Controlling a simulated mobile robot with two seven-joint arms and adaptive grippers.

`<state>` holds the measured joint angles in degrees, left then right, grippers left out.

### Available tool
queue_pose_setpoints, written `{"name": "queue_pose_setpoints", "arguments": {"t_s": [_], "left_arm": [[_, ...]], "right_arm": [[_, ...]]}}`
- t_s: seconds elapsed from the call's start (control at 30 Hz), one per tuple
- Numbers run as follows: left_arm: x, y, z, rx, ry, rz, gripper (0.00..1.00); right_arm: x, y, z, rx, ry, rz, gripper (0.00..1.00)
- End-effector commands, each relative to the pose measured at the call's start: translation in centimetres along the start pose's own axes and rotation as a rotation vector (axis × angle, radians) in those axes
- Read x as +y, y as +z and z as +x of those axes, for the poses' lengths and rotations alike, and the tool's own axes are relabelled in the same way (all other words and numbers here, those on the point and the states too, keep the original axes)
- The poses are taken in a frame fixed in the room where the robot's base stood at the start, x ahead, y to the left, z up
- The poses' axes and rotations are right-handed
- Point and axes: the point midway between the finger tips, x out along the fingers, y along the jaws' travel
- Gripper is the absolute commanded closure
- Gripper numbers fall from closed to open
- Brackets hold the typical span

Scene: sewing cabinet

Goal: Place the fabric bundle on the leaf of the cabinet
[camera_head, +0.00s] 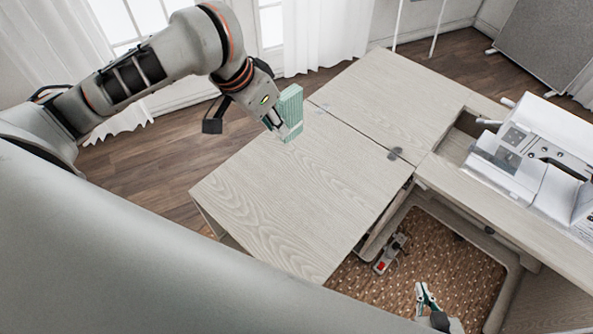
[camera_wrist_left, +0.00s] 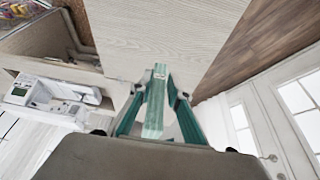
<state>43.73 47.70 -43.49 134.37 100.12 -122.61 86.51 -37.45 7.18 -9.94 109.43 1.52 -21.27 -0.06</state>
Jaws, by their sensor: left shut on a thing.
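The fabric bundle (camera_head: 291,103), a light green striped block, is held by my left gripper (camera_head: 286,128) over the far left edge area of the cabinet leaf (camera_head: 300,195). In the left wrist view the bundle (camera_wrist_left: 154,108) stands between the two green fingers of my left gripper (camera_wrist_left: 156,84), which are shut on it. The pale wood leaf (camera_wrist_left: 185,28) lies beyond the fingertips; I cannot tell whether the bundle touches it. My right gripper (camera_head: 426,298) shows at the bottom of the head view, over the open cabinet compartment; its opening is unclear.
A white sewing machine (camera_head: 540,150) sits at the right of the cabinet. A second wood panel (camera_head: 395,95) adjoins the leaf at the back. An open compartment (camera_head: 460,260) holds a small device with a red spot (camera_head: 390,254). The leaf surface is bare.

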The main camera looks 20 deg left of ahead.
Motion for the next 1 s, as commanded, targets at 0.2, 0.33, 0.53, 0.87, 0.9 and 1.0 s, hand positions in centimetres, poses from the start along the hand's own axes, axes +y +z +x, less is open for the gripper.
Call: {"name": "queue_pose_setpoints", "arguments": {"t_s": [0.2,0.33,0.53,0.87,0.9,1.0], "left_arm": [[0.0,1.6,3.4,-0.006,0.005,-0.003,1.00],[0.0,2.5,5.5,-0.007,0.005,-0.004,1.00],[-0.1,4.1,9.3,-0.008,0.005,-0.005,1.00],[-0.5,5.6,13.4,-0.002,0.000,-0.002,1.00],[-0.4,5.7,13.6,-0.003,0.001,-0.002,1.00],[-0.4,6.3,14.7,-0.005,0.002,-0.003,1.00]], "right_arm": [[-0.2,0.3,-0.1,-0.005,-0.002,0.005,1.00],[-0.3,0.2,-0.1,-0.005,-0.001,0.009,1.00],[-0.4,0.1,-0.1,-0.004,0.000,0.012,1.00],[-0.1,-0.1,0.1,0.000,0.003,0.009,1.00],[-0.1,-0.1,0.1,0.001,0.003,0.009,1.00],[0.0,-0.1,0.1,0.001,0.003,0.005,1.00]]}}
